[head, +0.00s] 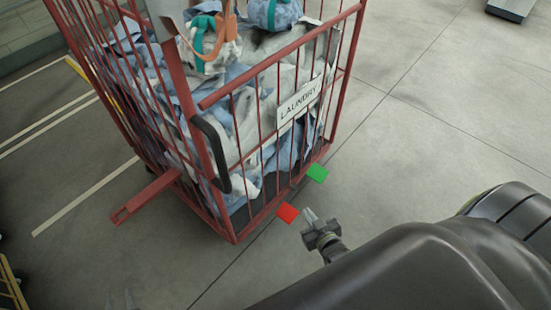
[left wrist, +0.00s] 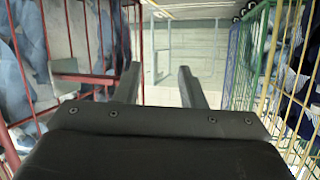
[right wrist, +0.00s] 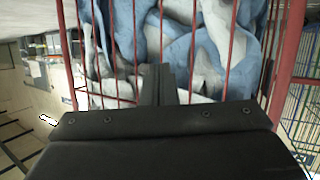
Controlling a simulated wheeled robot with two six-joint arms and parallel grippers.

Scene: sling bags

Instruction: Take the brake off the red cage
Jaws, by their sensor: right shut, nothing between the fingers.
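The red cage (head: 228,170) stands at the upper left of the head view, full of laundry, with a "LAUNDRY" sign (head: 300,102) on its side. At its lower edge stick out a red pedal (head: 287,213) and a green pedal (head: 317,173). My right gripper (head: 309,216) is shut and empty, low down, just to the right of the red pedal; contact is not clear. In the right wrist view its shut fingers (right wrist: 158,80) point at the red bars and laundry. My left gripper (left wrist: 160,82) is open and empty, with red bars on its left.
A red bar (head: 146,197) juts out from the cage's left side. A black handle (head: 211,150) is on its front corner. A green-and-yellow cage (left wrist: 265,60) stands right of my left gripper.

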